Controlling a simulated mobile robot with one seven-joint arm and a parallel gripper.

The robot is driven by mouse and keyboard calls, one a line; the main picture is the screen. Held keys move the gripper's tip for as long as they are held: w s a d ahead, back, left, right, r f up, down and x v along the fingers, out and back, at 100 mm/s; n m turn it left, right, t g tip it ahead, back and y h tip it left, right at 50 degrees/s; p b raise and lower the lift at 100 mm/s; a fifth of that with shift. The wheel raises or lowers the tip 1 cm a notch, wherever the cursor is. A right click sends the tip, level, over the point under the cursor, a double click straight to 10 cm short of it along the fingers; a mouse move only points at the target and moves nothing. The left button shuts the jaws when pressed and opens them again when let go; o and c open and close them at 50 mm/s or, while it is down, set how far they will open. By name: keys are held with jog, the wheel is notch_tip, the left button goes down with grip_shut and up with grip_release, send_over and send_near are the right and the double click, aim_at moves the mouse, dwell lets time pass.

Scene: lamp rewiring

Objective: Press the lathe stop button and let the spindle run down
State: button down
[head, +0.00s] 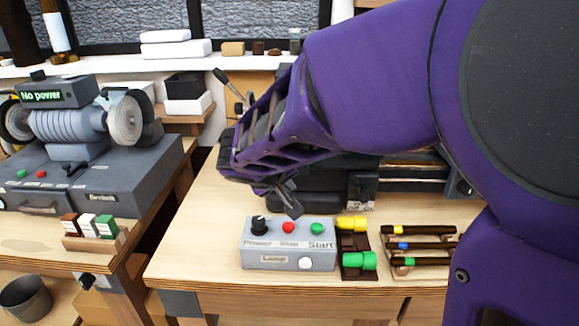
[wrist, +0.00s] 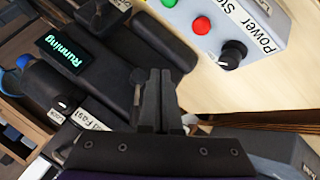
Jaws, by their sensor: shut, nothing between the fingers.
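A grey control box (head: 289,257) sits on the right bench in the head view, with a black Power knob (head: 259,223), a red Stop button (head: 288,228) and a green Start button (head: 317,228). My gripper (head: 294,208) is shut and empty, just above and behind the red button, apart from it. In the wrist view, the fingers (wrist: 160,78) point up the picture, and the red button (wrist: 201,25) is beyond them to the upper right. The dark lathe (head: 308,203) is behind the box, mostly hidden by my arm. A display (wrist: 62,54) reads "Running".
A white lamp button (head: 306,263) is on the box's front. Yellow and green pieces (head: 360,262) and a tool rack (head: 420,231) stand right of the box. At left, a bench grinder (head: 70,125) shows "No power". Bare bench lies left of the box.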

aim_at(288, 229)
notch_tip(288, 229, down, 8)
jog(key=b, duration=0.6)
dwell(1.8)
jog(key=shift+f, duration=0.95)
dwell(0.8)
jog(key=shift+r, duration=0.1)
jog(key=shift+r+p, duration=0.3)
jog(key=shift+r, duration=0.75)
jog(key=shift+r+p, duration=1.45)
jog(key=shift+r, duration=0.9)
